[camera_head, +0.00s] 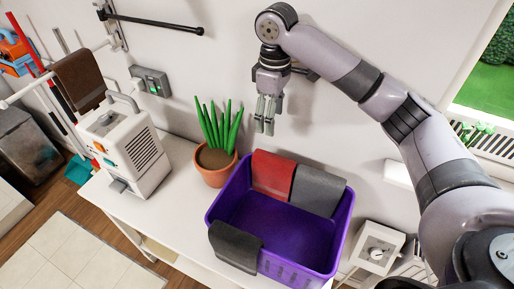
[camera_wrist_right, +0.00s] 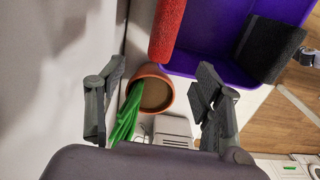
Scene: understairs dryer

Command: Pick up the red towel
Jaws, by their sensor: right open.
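The red towel (camera_head: 273,175) hangs over the back rim of the purple basket (camera_head: 211,212), left of a grey towel (camera_head: 318,191). In the right wrist view the red towel (camera_wrist_right: 167,30) hangs at the top centre, with the purple basket (camera_wrist_right: 205,45) to its right. My right gripper (camera_head: 266,124) is open and empty, pointing down above and behind the basket, near the plant. In the right wrist view its two fingers (camera_wrist_right: 155,105) are spread wide, with the towel beyond them and not between them. My left gripper is not in view.
A dark towel (camera_head: 235,246) hangs over the basket's front left. A potted plant (camera_head: 215,160) stands close to the basket's left side, and a white machine (camera_head: 130,152) stands farther left. A wall rod (camera_head: 155,24) juts out above. The wall is close behind my right gripper.

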